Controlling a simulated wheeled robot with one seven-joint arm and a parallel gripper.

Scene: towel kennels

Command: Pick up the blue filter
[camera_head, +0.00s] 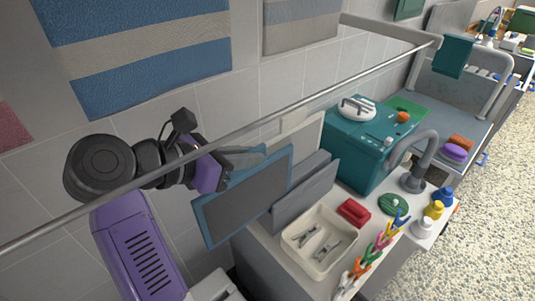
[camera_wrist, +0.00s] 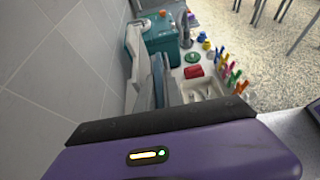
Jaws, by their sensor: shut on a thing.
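The blue filter (camera_head: 243,199) is a flat rectangular panel with a blue frame and a dark grey middle. It is tilted in the head view, in front of the grey panels at the counter's left end. My gripper (camera_head: 246,157) is shut on its upper left part. The filter's lower left corner shows past the counter's end; I cannot tell whether its lower edge touches anything. In the wrist view the filter (camera_wrist: 158,82) shows edge-on beyond my purple gripper body, and the fingertips are hidden.
Grey panels (camera_head: 304,190) and a white panel (camera_head: 309,137) stand close right of the filter. A cream tray (camera_head: 293,236) with metal clips, a red block (camera_head: 354,212), coloured clips and a teal box (camera_head: 345,148) fill the counter. A metal rail (camera_head: 300,103) crosses near my arm.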

